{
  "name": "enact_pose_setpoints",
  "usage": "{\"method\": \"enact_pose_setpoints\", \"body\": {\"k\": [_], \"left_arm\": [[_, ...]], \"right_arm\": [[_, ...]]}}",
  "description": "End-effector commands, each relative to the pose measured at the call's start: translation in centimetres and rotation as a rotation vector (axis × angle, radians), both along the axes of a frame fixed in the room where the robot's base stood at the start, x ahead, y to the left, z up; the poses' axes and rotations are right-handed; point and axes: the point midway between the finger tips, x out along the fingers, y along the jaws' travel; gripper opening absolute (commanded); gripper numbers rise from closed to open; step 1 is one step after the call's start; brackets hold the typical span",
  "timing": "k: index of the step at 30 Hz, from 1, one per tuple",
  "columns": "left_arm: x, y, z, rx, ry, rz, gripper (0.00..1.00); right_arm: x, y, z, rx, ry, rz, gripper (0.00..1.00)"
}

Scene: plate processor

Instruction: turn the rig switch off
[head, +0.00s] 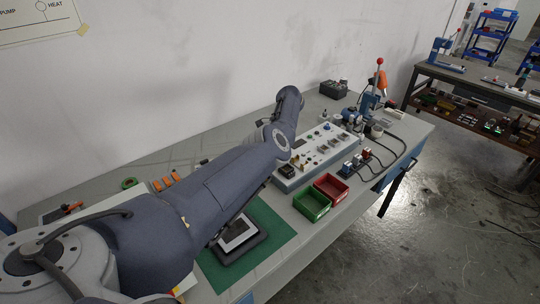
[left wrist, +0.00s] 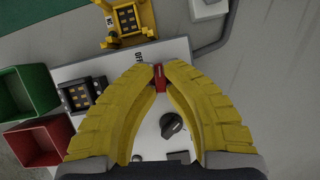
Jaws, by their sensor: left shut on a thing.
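The rig switch, a small red lever (left wrist: 161,76), shows in the left wrist view on a white panel (left wrist: 150,148). My left gripper (left wrist: 160,69) has its two yellow fingers closed around it, with the tips at the lever. Whether the switch is on or off cannot be told. In the head view the control panel (head: 303,167) lies on the bench just beyond my arm; my left gripper is hidden there. My right gripper shows in neither view.
A green bin (head: 312,206) and a red bin (head: 331,188) stand in front of the panel. A black knob (left wrist: 171,125) sits near the lever. A yellow fixture (left wrist: 126,20) is beyond the panel edge. A green mat (head: 276,240) lies on the bench.

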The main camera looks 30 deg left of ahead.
Motion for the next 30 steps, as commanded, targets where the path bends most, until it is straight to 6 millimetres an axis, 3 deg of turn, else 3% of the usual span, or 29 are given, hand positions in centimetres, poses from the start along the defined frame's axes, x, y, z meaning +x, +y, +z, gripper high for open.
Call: {"method": "enact_pose_setpoints", "body": {"k": [12,30], "left_arm": [[-0.06,0.13,-0.04,0.0,0.001,0.111,0.0],[-0.06,0.1,-0.08,0.0,0.0,0.131,0.0]], "right_arm": [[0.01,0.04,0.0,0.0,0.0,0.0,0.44],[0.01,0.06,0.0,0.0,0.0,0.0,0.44]]}}
